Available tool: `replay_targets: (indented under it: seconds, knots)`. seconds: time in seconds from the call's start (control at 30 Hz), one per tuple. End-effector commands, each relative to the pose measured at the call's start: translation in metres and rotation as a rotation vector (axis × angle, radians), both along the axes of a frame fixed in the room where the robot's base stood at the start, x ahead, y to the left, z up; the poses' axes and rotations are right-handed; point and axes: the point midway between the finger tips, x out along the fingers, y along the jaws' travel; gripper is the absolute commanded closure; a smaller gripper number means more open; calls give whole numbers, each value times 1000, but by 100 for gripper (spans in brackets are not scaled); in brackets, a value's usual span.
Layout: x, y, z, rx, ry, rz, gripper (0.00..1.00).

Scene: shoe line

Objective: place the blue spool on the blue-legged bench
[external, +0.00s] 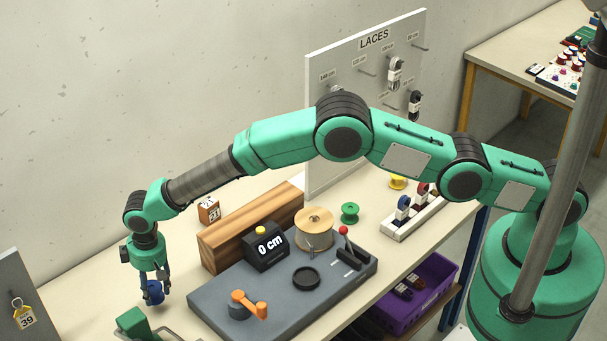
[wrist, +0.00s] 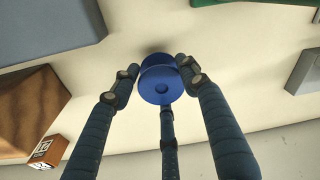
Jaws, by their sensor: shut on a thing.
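My gripper (external: 155,283) points down over the left end of the blue-legged bench (external: 88,302), with its fingers closed around the blue spool (external: 154,295). In the wrist view the blue spool (wrist: 161,84) sits between the fingertips, its round end facing the camera. A dark shadow lies close by it on the cream top. The spool is low over the bench; I cannot tell whether it touches the surface. One blue leg of the bench (external: 468,255) shows at the right.
A grey winding base (external: 215,318) with an orange crank, a "0 cm" counter (external: 266,247) and a wooden block (external: 228,240) stand right of the gripper. A green object (external: 133,323) is just in front. Bare top lies left of the spool. A green spool (external: 350,212) stands farther right.

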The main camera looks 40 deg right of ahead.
Motion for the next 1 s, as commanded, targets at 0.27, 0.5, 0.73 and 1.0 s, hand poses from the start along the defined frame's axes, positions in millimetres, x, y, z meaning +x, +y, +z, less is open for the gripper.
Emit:
replay_targets:
  seconds: [0.27, 0.5, 0.73, 1.0]
  knots:
    - [0, 0, -1, -1, 1, 0, 82]
    - [-1, -1, -18, -2, 2, 0, 82]
    - [0, 0, -36, 0, 0, 0, 82]
    - [0, 0, -37, 0, 0, 0, 82]
